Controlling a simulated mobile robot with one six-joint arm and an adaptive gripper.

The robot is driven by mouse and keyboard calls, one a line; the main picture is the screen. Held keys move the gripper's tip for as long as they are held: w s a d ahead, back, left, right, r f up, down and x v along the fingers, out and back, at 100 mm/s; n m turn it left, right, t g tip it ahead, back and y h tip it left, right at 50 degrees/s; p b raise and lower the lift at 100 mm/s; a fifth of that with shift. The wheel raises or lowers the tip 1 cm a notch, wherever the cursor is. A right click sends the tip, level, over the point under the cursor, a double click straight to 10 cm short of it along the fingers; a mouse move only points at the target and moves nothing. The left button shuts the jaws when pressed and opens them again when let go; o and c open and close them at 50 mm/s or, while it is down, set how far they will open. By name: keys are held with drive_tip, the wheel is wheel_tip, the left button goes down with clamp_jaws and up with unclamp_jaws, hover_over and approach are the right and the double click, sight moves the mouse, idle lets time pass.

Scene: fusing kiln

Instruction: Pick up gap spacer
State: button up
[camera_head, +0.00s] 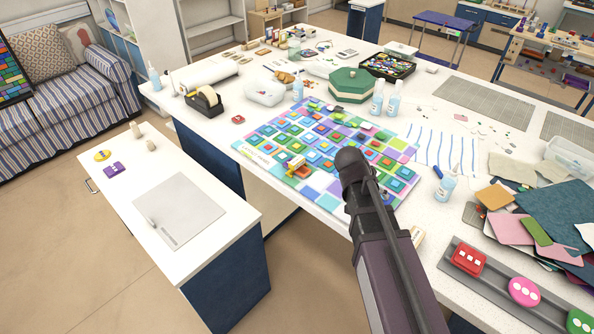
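I cannot tell for sure which thing is the gap spacer. A small yellow-orange piece (297,163) with a red part sits on the front left of the colourful tiled layout panel (247,151), and it is too small to identify. On the white side cabinet lie a purple block (115,169), a round yellow piece (102,155) and two small tan pegs (136,129). My dark arm rises from the bottom edge and covers part of the panel's front right. My gripper cannot be made out, and nothing held shows.
The side cabinet also bears a grey sheet (186,212). On the worktable stand a tape dispenser (204,102), a green lidded box (351,86), several bottles (445,186), coloured sheets (553,215) and a grey rail (497,287) with coloured blocks. Floor shows at lower left.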

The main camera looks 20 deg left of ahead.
sight(291, 164)
drive_tip(key=a+t+b, duration=0.1)
drive_tip(key=a, duration=0.4)
drive_tip(key=w+a+t+b, duration=0.1)
drive_tip(key=a+t, duration=0.1)
drive_tip(key=a, duration=0.4)
drive_tip(key=a+m+t+h+b, duration=0.1)
drive_tip(key=a+b, duration=0.1)
drive_tip(key=a, duration=0.3)
drive_tip(key=shift+w+a+f+t, duration=0.1)
drive_tip(key=shift+w+a+t, duration=0.1)
drive_tip(key=shift+a+t, duration=0.2)
drive_tip(key=s+a+t+b, duration=0.1)
drive_tip(key=s+a+t, duration=0.1)
drive_tip(key=a, duration=0.5)
drive_tip(key=s+a+r+m+t+y+b, duration=0.1)
drive_tip(key=a+t+b, duration=0.1)
drive_tip(key=a, duration=0.5)
drive_tip(key=shift+s+a+r, duration=0.3)
drive_tip(key=shift+s+a, duration=0.1)
drive_tip(key=shift+w+d, duration=0.1)
drive_tip(key=shift+w, duration=0.05)
drive_tip(key=b+x, duration=0.3)
drive_tip(key=x, duration=0.4)
drive_tip(key=shift+w+d+f, duration=0.15)
drive_tip(key=shift+w+d, duration=0.05)
drive_tip(key=shift+w, duration=0.4)
